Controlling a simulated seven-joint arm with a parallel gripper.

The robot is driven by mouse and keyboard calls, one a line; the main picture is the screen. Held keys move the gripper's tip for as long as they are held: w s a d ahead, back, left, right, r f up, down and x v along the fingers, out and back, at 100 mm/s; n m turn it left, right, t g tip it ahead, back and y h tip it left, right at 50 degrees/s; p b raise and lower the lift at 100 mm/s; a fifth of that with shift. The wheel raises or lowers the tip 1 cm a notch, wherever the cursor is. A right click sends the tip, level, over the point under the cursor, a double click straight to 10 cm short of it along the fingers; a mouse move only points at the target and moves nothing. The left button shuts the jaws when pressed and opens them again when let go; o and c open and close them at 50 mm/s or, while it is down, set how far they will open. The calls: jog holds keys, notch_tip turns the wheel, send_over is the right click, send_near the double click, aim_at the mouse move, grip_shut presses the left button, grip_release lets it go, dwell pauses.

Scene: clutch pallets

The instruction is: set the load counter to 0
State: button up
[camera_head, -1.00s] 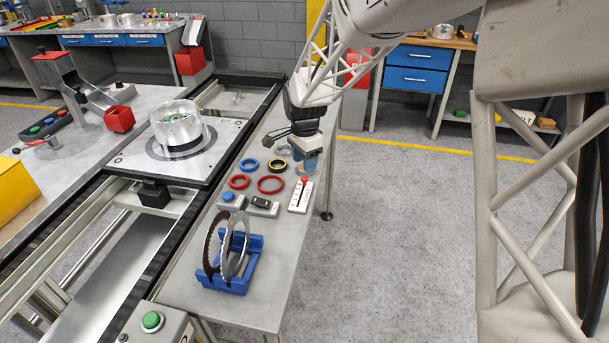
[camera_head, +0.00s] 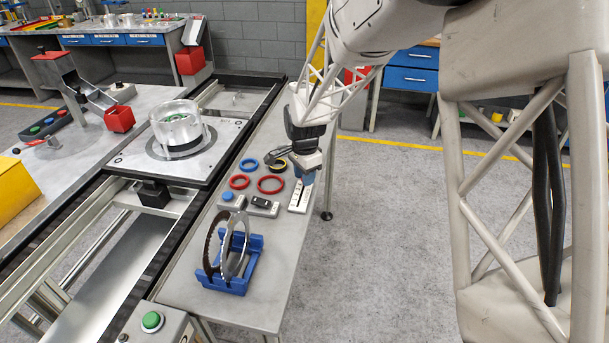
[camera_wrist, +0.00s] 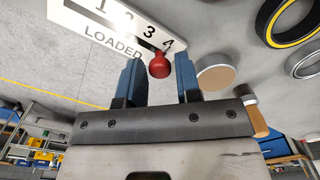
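The load counter (camera_head: 296,205) is a white plate with a slot, lying on the grey side table. In the wrist view the plate (camera_wrist: 110,30) shows the numbers 1 to 4 and the word LOADED; its far end is cut off. Its red knob (camera_wrist: 159,66) shows near the 4. My gripper (camera_wrist: 159,75) is open, with its blue fingers on either side of the knob and gaps visible on both sides. In the head view my gripper (camera_head: 307,178) is low over the counter's far end and hides the knob.
Left of the counter are a small block with a black switch (camera_head: 262,203) and a blue button (camera_head: 227,197). Red rings (camera_head: 270,184), a blue ring (camera_head: 249,165) and a black-yellow ring (camera_head: 277,166) lie behind. A blue rack (camera_head: 236,284) with discs stands nearer.

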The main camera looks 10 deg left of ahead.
aim_at(298, 207)
grip_shut()
jog(key=shift+s, duration=4.6)
jog(key=shift+o, duration=1.9)
grip_release()
jog(key=shift+r, duration=0.1)
notch_tip(298, 207, up, 8)
